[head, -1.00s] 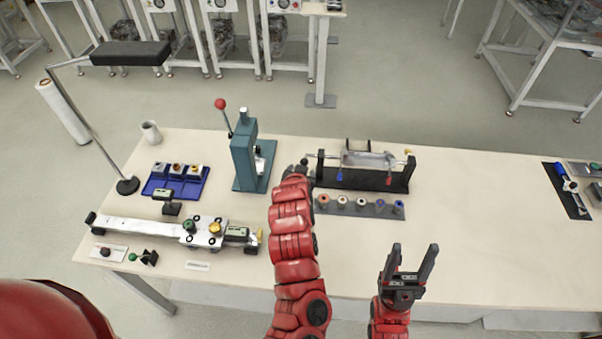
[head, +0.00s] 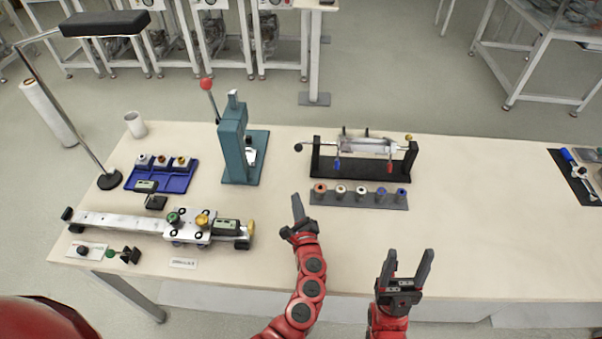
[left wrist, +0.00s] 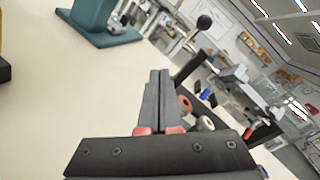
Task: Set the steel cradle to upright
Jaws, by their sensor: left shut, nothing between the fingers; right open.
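The steel cradle (head: 362,146) hangs between the two posts of a black stand (head: 366,166). Two dark pegs point up from it, and a red and a blue tab hang below. A black ball knob (head: 299,147) is at its left end. My left gripper (head: 296,208) is shut and empty, in front of the stand and to its left, apart from it. In the left wrist view, its closed fingers (left wrist: 157,95) show with the knob (left wrist: 204,22) and cradle (left wrist: 236,76) beyond. My right gripper (head: 408,265) is open and empty near the table's front edge.
A dark rack with several coloured rollers (head: 357,198) lies before the stand. A teal press (head: 236,150) stands to its left. A blue tray (head: 163,176) and a measuring rail (head: 118,222) are further left. The table right of the stand is clear up to a dark mat.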

